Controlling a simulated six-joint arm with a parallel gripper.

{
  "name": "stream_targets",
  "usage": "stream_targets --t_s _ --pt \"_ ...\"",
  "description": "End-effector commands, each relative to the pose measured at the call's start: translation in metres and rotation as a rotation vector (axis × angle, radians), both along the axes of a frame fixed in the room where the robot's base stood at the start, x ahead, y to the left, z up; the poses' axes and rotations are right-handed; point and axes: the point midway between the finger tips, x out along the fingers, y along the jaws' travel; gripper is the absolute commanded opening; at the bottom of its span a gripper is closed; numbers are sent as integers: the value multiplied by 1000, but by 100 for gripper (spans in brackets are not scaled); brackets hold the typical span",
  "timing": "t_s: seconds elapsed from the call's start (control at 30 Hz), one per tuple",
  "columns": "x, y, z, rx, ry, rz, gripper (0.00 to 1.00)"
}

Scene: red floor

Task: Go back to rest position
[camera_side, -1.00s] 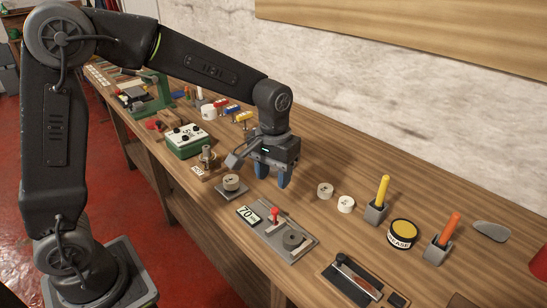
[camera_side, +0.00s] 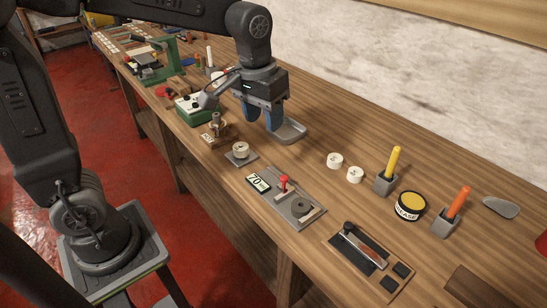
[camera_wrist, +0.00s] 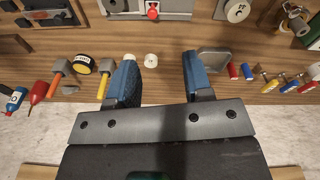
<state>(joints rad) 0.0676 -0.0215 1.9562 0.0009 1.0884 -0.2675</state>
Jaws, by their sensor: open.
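My gripper (camera_side: 261,126) is at the back left of the bench in the side view, above its surface. Its blue fingers are apart with nothing between them, pointing down. It stands in front of and beside a grey metal dish (camera_side: 288,132), which it partly hides. In the wrist view my gripper (camera_wrist: 160,72) shows both blue fingers spread, with two white rings (camera_wrist: 151,60) seen beyond the gap. The dish (camera_wrist: 213,62) appears there right behind the right finger. I cannot tell the exact height of the fingertips over the wood.
A post on a wooden base (camera_side: 217,130) and a green-and-white box (camera_side: 192,106) stand close left of my gripper. A spool on a plate (camera_side: 240,152) and a fixture with a red knob (camera_side: 290,200) lie in front. Pen holders (camera_side: 386,180) and a grease tin (camera_side: 410,206) stand right.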

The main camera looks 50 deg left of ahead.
Motion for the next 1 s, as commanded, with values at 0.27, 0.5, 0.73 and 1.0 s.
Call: stream_targets --t_s 0.27,0.5,0.73,1.0 --pt "-85 16 23 22 -212 -104 46" --pt "-132 22 15 55 -339 -171 46" --pt "-144 24 10 68 -374 -191 46" --pt "-143 24 10 68 -373 -191 46"
